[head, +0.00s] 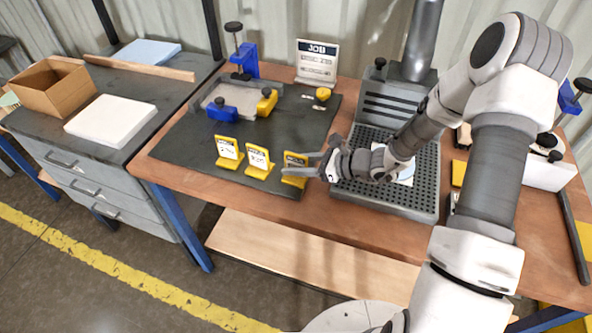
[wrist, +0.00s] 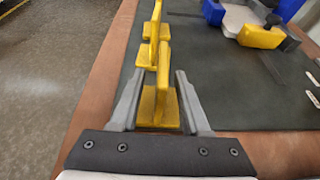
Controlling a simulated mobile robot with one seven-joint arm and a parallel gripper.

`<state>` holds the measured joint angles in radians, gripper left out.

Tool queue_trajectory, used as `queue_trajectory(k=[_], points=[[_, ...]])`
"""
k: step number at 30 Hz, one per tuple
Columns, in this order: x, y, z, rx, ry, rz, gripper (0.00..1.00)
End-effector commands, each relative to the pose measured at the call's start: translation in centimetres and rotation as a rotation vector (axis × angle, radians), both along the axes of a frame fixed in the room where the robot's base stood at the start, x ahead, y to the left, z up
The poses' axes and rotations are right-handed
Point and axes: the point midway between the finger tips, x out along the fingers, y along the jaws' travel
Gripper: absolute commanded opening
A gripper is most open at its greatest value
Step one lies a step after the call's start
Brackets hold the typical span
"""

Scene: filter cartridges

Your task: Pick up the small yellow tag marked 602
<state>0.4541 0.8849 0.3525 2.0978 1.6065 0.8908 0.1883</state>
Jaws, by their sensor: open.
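Three small yellow tags with white faces stand in a row on the dark mat: a left one (head: 228,152), a middle one (head: 258,161) and a right one (head: 293,166). Their numbers are too small to read for sure, so I cannot tell which is 602. My gripper (head: 303,166) is open at the right tag, coming from its right. In the wrist view, the nearest tag (wrist: 163,88) stands upright, edge-on, between the two fingers (wrist: 162,78), with a gap visible on each side near its base. The other tags line up behind it, partly hidden.
A grey tray with blue and yellow clamps (head: 238,100) stands behind the tags on the mat (head: 185,143). A JOB sign (head: 317,62) stands at the back. A black perforated stand (head: 385,199) is right of the tags, under my arm.

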Motion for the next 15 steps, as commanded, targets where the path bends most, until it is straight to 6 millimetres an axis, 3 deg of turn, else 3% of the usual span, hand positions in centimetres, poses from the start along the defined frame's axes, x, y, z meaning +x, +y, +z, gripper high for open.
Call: queue_trajectory(k=[5, 13, 15], points=[[0.04, 0.01, 0.0, 0.0, 0.0, -0.001, 0.46], [0.03, -0.01, 0.01, 0.0, 0.0, -0.001, 0.01], [0.04, -0.02, 0.01, 0.0, 0.0, -0.001, 0.0]])
